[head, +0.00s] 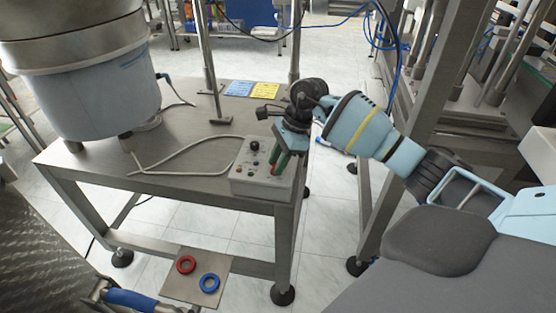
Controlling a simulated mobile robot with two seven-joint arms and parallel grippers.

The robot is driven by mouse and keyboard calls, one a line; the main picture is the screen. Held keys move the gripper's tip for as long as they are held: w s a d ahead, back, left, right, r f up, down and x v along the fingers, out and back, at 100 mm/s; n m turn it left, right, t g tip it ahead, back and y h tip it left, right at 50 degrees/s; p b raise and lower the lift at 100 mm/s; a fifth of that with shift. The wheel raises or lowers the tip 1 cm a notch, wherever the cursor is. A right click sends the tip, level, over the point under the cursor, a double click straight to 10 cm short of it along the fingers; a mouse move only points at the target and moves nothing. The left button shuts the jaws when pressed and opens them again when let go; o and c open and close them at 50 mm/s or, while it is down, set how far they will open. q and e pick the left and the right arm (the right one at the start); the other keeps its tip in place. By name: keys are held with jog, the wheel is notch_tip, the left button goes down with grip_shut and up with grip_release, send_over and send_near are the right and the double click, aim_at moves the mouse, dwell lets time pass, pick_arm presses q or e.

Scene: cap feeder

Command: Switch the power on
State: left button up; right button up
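A light grey control box (248,180) sits on the near right corner of the metal table. A small black knob (255,147) shows on its upper left, with small buttons or lamps below it. My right gripper (277,167) comes in from the right and points down over the right part of the box. Its fingers are at or just above the panel and hide that part, so the power switch cannot be made out. The fingers look close together, but their gap is not clear. Whether they touch the box cannot be told.
A large bowl feeder (95,95) stands on the left of the table (190,135). A pale cable (185,158) runs to the box. Blue and yellow cards (265,90) lie behind. A small plate (185,262) with red and blue rings is in front. A metal frame post (363,200) stands at right.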

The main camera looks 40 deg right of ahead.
jog(key=shift+c, duration=1.4)
pick_arm(q)
jog(key=shift+w, duration=0.2)
